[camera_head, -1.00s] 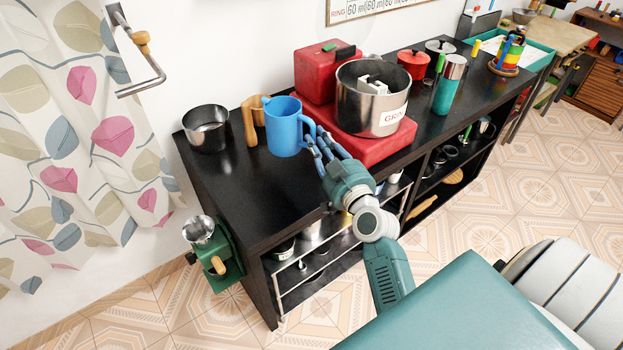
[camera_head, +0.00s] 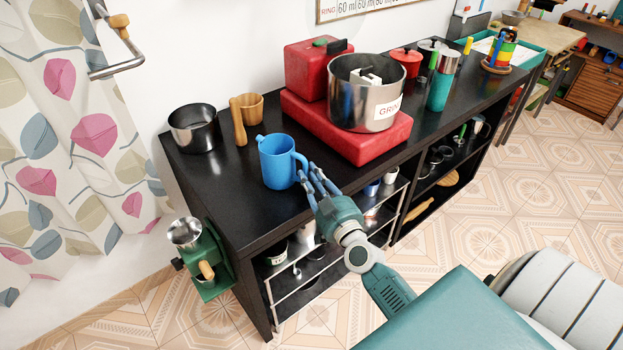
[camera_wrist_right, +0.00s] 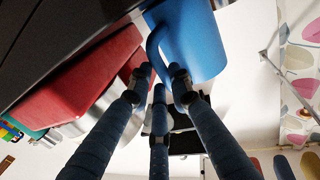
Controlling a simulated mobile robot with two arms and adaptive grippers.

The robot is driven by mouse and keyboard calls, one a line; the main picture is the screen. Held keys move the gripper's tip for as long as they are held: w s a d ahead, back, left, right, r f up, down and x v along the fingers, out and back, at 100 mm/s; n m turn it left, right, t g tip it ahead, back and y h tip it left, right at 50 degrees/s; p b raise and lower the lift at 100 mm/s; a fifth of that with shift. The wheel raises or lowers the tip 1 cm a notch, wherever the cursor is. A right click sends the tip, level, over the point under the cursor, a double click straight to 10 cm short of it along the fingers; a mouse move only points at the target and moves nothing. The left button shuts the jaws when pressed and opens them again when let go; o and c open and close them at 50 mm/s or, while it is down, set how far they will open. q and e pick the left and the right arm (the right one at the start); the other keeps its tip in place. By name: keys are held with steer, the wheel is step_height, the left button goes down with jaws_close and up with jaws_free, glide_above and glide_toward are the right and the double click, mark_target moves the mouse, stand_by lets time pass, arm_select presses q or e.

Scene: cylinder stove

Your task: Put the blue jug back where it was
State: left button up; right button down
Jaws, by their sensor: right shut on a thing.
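The blue jug (camera_head: 278,163) is upright over the left part of the black counter (camera_head: 215,190), with its handle towards my right gripper. I cannot tell whether its base touches the counter top. My right gripper (camera_head: 309,179) is shut on the jug's handle from the front right. In the right wrist view the jug (camera_wrist_right: 195,38) fills the upper middle, and the fingers of the gripper (camera_wrist_right: 162,78) close around its handle. My left gripper is not in view.
A wooden pestle (camera_head: 238,122) and wooden cup (camera_head: 250,107) stand behind the jug, with a dark pot (camera_head: 194,130) to their left. A red base (camera_head: 335,131) carrying a steel pot (camera_head: 365,95) stands to the right. The counter's front left is clear.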

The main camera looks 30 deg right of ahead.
steer(key=c, duration=1.6)
jaws_free()
steer(key=shift+f, duration=0.1)
steer(key=shift+r, duration=0.25)
steer(key=shift+s+a+f+b, duration=0.1)
steer(key=shift+s+a+b, duration=0.2)
steer(key=shift+s, duration=1.7)
steer(key=shift+s+a+b, duration=0.25)
steer(key=shift+s+a, duration=0.1)
steer(key=shift+s, duration=1.6)
steer(key=shift+s+a+f+b, duration=0.1)
steer(key=shift+s+a+b, duration=0.2)
steer(key=shift+s, duration=1.7)
